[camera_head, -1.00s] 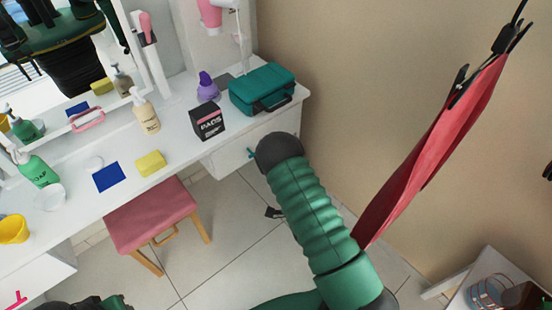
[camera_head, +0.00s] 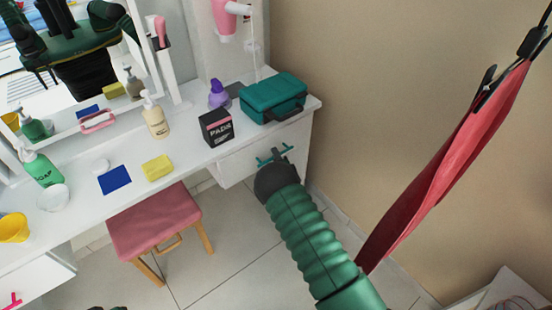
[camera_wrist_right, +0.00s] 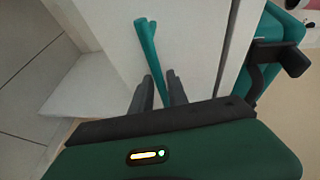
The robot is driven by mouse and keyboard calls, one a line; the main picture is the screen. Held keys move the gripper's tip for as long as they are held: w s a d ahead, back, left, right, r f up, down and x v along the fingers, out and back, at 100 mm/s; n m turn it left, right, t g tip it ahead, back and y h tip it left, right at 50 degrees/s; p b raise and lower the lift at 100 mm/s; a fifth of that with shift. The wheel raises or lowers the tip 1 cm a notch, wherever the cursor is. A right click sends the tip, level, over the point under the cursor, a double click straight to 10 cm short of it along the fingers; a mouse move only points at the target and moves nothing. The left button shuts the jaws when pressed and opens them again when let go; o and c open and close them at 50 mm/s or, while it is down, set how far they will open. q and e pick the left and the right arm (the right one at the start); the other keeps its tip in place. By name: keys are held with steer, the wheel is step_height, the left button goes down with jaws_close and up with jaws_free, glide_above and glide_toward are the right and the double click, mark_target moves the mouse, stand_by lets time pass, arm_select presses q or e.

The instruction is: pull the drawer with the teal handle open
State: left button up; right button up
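The teal handle (camera_head: 268,157) is on the white drawer front (camera_head: 234,168) under the right end of the white desk. The drawer looks closed, its front about flush with the desk. My right gripper (camera_head: 281,154) is at the handle, its dark wrist covering part of the drawer front. In the right wrist view, the teal handle (camera_wrist_right: 149,45) runs down between the two dark fingers of my right gripper (camera_wrist_right: 160,92). The fingers stand apart, with no clear grip on it; contact is hard to tell. My left gripper is not in view.
A teal case (camera_head: 273,97), a black box (camera_head: 216,127) and a purple bottle (camera_head: 219,95) stand on the desk above the drawer. A pink stool (camera_head: 153,221) stands left of my arm. Red cloth (camera_head: 440,170) hangs at the right. Tiled floor lies below.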

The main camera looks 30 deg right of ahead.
jaws_close()
steer(key=shift+s+f, duration=0.1)
steer(key=shift+f, duration=0.05)
stand_by(1.3)
